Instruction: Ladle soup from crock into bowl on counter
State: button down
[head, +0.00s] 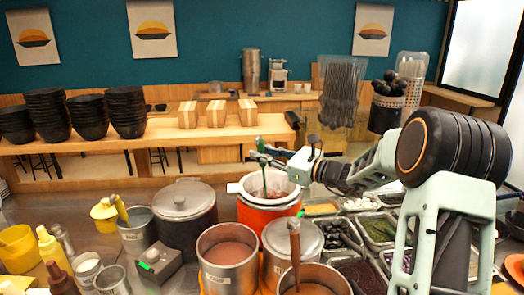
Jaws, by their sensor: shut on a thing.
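My gripper (280,155) is shut on the green upper end of a ladle (262,148). The ladle hangs down into the open white-rimmed mouth of a red-orange crock (268,216). Its lower end is hidden inside, and I cannot tell whether it holds soup. Black bowls stand in several stacks (127,110) on the wooden counter (200,140) at the back left. A small dark object (293,120) sits at the counter's right end; I cannot tell whether it is a bowl.
A dark lidded pot (182,205), open metal pots of brown liquid (228,255) and a lidded metal pot (292,240) crowd around the crock. Topping trays (382,230) lie to the right. Yellow containers (18,247) and bottles stand at left. Wooden boxes (216,114) stand on the counter.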

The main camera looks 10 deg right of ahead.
notch_tip(320, 180, down, 6)
jog(key=b, duration=0.4)
jog(key=shift+f, duration=0.15)
dwell(0.8)
jog(key=shift+s+a+r+p, duration=0.1)
jog(key=shift+s+r+p, duration=0.15)
jog(key=shift+r, duration=0.45)
jog(key=shift+w+r+p, duration=0.1)
jog(key=shift+r+p, duration=4.75)
jog(key=shift+r, duration=2.45)
